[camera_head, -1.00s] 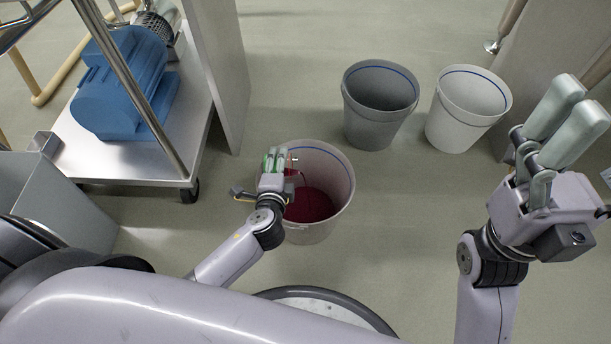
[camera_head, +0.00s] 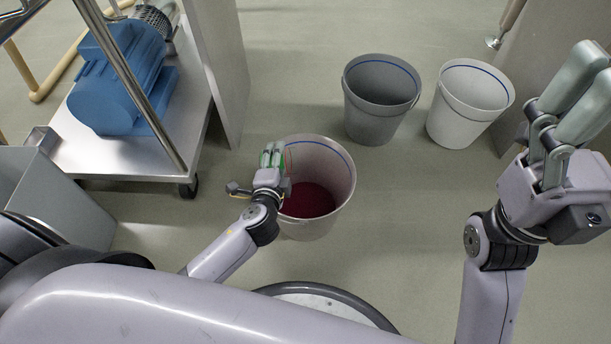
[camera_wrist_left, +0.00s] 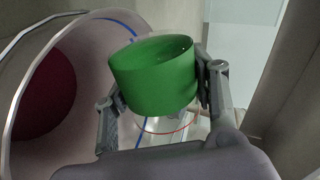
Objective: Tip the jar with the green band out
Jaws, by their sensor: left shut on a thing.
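The jar with the green band (camera_head: 272,158) is in my left gripper (camera_head: 271,160), over the left rim of a pale bucket (camera_head: 331,152). The bucket holds a dark red layer, which also shows at the left of the left wrist view. In that view the green band (camera_wrist_left: 152,78) sits between the two fingers of my left gripper (camera_wrist_left: 155,95), which are shut on it. The jar looks tilted; a clear part with a thin red line shows below the band. How much it holds cannot be told. My right gripper (camera_head: 578,100) is raised at the right, away from the jar.
A grey bucket (camera_head: 376,115) and a white bucket (camera_head: 462,118) stand on the floor behind, to the right. A steel cart (camera_head: 90,160) with a blue motor (camera_head: 115,85) stands at the left. A panel (camera_head: 222,75) stands beside it. Floor right of the pale bucket is clear.

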